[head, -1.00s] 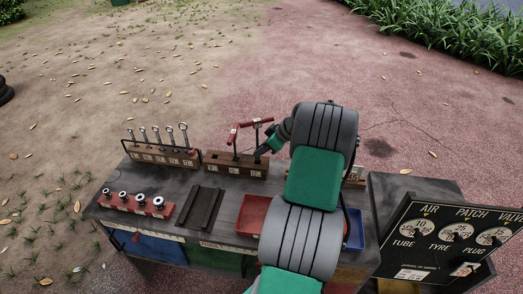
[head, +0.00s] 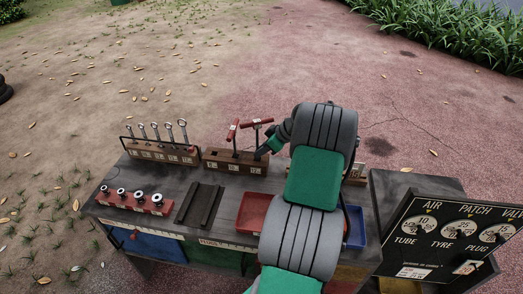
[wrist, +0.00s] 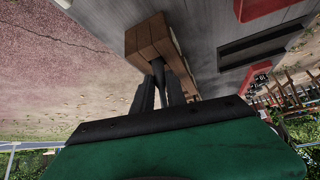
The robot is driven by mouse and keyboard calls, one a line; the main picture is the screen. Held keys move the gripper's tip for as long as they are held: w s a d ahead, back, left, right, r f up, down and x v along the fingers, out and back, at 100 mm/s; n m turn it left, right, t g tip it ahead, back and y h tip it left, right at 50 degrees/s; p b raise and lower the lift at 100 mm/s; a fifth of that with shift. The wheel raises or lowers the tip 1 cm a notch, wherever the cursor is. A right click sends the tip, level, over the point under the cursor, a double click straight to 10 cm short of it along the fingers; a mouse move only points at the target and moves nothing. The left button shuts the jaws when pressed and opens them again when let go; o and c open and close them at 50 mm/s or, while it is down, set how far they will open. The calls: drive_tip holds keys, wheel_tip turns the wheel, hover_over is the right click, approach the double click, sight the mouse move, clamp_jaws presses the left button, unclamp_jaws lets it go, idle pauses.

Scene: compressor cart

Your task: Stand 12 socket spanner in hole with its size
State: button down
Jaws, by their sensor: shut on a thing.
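A brown wooden block (head: 237,169) with several white size labels stands at the back middle of the cart top. My gripper (head: 262,153) is shut on this second spanner's dark shaft. In the wrist view the gripper fingers (wrist: 160,92) close round the shaft, beside the block (wrist: 152,38). The label numbers are too small to read. Whether the shaft's lower end is inside a hole cannot be told.
A rack of several ring spanners (head: 160,154) stands left of the block. A red socket rail (head: 133,204), a dark grooved tray (head: 199,206), a red tray (head: 246,222) and a blue tray (head: 357,240) are on the cart top. A gauge board (head: 450,245) rises at the right.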

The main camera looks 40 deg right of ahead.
drive_tip(key=shift+f+b, duration=0.85)
drive_tip(key=shift+f, duration=0.25)
drive_tip(key=c, duration=1.3)
unclamp_jaws()
drive_tip(key=shift+o, duration=0.2)
drive_tip(key=shift+s+f, duration=0.1)
drive_tip(key=v, duration=0.8)
